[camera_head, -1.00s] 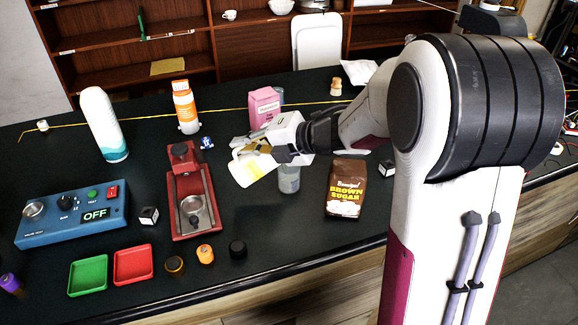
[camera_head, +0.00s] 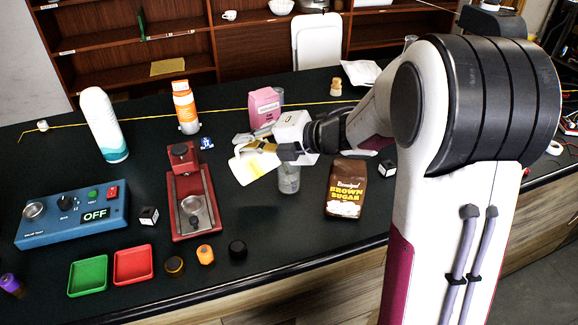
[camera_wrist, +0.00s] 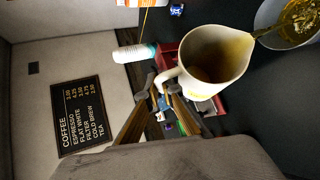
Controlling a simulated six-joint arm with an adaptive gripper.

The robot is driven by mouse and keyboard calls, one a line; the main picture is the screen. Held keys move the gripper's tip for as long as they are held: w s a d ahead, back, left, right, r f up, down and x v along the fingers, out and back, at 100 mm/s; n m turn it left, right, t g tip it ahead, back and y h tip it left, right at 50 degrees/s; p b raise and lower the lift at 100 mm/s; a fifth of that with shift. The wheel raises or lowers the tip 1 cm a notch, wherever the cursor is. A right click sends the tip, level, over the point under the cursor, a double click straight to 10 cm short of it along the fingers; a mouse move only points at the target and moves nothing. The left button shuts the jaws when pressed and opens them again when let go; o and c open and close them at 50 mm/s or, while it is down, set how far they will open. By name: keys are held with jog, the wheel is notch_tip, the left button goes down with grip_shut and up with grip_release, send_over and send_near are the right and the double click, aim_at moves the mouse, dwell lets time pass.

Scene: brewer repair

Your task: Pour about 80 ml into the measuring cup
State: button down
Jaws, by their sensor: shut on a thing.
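My gripper (camera_head: 268,146) is shut on the handle of a cream-white jug (camera_head: 252,167). The jug is held tilted in the air to the left of and above the clear measuring cup (camera_head: 289,181), which stands on the dark counter. The wrist view shows the jug (camera_wrist: 205,82) with brownish liquid inside, reaching its lip. The lip is at the rim of the measuring cup (camera_wrist: 262,22), and golden liquid shows in that cup. A thin brownish streak joins lip and cup. The liquid level against any marks cannot be read.
A brown sugar bag (camera_head: 345,188) stands right of the cup. A pink bag (camera_head: 264,107) stands behind. The red scale-like device (camera_head: 190,195) is to the left, with a blue control box (camera_head: 72,214) further left. The counter in front of the cup is clear.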

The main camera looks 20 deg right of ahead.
aim_at(234, 163)
jog(key=shift+d+r, duration=0.3)
jog(key=shift+d, duration=0.05)
dwell(0.5)
jog(key=shift+a+f, duration=0.1)
jog(key=shift+a, duration=0.15)
jog(key=shift+a+f+n+h, duration=0.3)
jog(key=shift+a+f, duration=0.15)
jog(key=shift+a, duration=0.15)
jog(key=shift+a+f+n+h, duration=0.35)
jog(key=shift+f+h, duration=0.25)
jog(key=shift+f, duration=0.1)
jog(key=shift+a+f, duration=0.1)
jog(key=shift+s+a+f+n+g+h, duration=0.15)
jog(key=shift+a+f+n+h, duration=0.2)
jog(key=shift+f+h, duration=0.25)
jog(key=shift+w+a+f+n+g+h, duration=0.15)
jog(key=shift+a+f+n+h, duration=0.2)
jog(key=shift+f+h, duration=0.25)
jog(key=shift+s+a+f, duration=0.1)
jog(key=shift+a+f, duration=0.1)
jog(key=shift+f, duration=0.05)
